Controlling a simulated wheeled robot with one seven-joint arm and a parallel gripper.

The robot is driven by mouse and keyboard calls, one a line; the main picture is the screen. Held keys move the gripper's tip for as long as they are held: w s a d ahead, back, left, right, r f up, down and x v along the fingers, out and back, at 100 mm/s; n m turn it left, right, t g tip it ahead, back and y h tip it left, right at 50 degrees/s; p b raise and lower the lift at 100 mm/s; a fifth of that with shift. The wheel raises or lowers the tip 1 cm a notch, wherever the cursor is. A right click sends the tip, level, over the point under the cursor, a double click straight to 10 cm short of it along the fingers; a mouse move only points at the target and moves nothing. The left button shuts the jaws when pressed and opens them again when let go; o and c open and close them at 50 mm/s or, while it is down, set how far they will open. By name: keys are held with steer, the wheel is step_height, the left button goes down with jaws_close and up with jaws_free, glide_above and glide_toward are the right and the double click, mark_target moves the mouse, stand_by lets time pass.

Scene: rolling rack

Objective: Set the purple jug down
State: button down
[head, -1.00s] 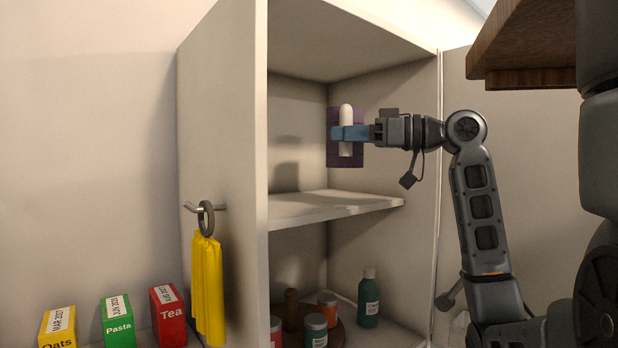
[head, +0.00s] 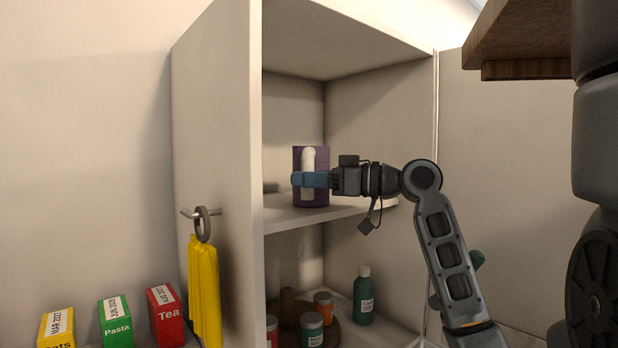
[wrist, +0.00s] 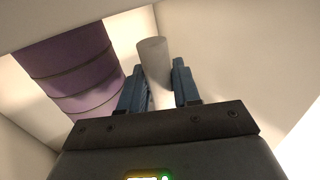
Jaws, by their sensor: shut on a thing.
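The purple jug (head: 322,160) is upright at the middle shelf (head: 290,220) of the open cabinet. Its base appears at or just above the shelf surface; I cannot tell whether it touches. My gripper (head: 308,180) is shut on the jug's white handle (head: 308,158), with its blue fingers across it. In the wrist view, the handle (wrist: 153,62) stands between the two fingers (wrist: 155,88), and the banded purple body of the jug (wrist: 68,62) is to the left. The gripper and handle hide part of the jug in the head view.
The cabinet's left side panel (head: 215,130) stands close left of the jug. Below are a green bottle (head: 363,300) and several jars. A yellow cloth (head: 204,290) hangs on a hook outside. A wooden shelf (head: 525,45) juts in at upper right. The middle shelf looks otherwise clear.

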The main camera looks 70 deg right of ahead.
steer(key=shift+f, duration=0.1)
steer(key=c, duration=0.8)
jaws_free()
steer(key=shift+r, duration=0.25)
steer(key=s+b, duration=0.3)
steer(key=s, duration=0.9)
steer(key=shift+d, duration=0.2)
steer(key=shift+f, duration=0.1)
